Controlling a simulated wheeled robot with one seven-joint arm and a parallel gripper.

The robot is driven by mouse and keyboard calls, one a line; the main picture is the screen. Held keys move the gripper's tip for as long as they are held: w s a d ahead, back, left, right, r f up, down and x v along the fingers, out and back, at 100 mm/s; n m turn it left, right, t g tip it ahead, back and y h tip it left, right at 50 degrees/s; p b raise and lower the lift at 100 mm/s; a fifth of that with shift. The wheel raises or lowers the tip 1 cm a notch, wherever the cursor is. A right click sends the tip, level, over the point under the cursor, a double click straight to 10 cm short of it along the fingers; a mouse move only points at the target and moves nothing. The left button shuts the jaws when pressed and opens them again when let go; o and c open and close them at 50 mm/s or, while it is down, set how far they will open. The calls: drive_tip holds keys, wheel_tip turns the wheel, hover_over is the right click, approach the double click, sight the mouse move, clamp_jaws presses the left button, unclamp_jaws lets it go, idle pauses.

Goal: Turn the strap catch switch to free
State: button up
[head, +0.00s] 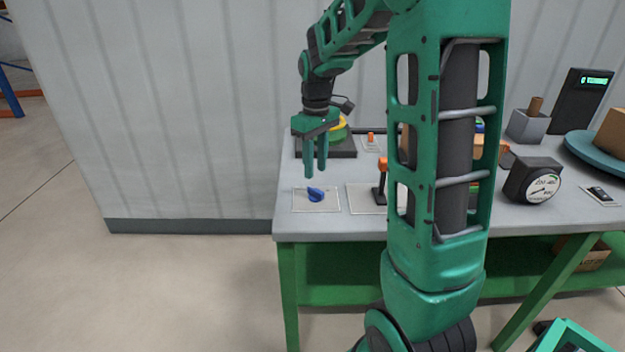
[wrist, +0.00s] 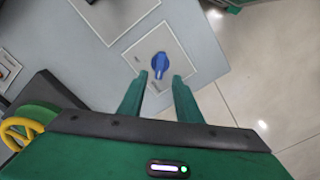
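The strap catch switch is most likely the blue rotary knob (head: 315,194) on a pale square plate (head: 329,206) at the table's front left corner. The knob also shows in the wrist view (wrist: 160,66), ahead of my fingertips, with its plate (wrist: 188,65) around it. Small marks on the plate are too small to read. My gripper (head: 315,173) points down above the knob, apart from it. Its two fingers (wrist: 160,80) are spread with nothing between them, one to each side of the knob's near end in the wrist view.
An orange-topped lever (head: 382,166) stands right of the knob on its own plate. A yellow-green wheel (head: 339,130) sits behind my gripper. A dial gauge (head: 534,181) and a blue-grey turntable (head: 590,152) are at the right. The table's left edge is close to the knob.

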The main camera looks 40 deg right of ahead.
wheel_tip(320, 180, up, 4)
drive_tip(key=shift+f, duration=0.1)
idle(0.6)
drive_tip(key=s+a+f+m, duration=0.1)
drive_tip(key=s+m, duration=0.3)
drive_tip(key=s, duration=1)
drive_tip(key=s+a+f+m, duration=0.2)
drive_tip(key=s+f+m, duration=0.1)
drive_tip(key=s, duration=1.1)
drive_tip(key=shift+s+m, duration=0.4)
drive_tip(key=shift+m, duration=0.5)
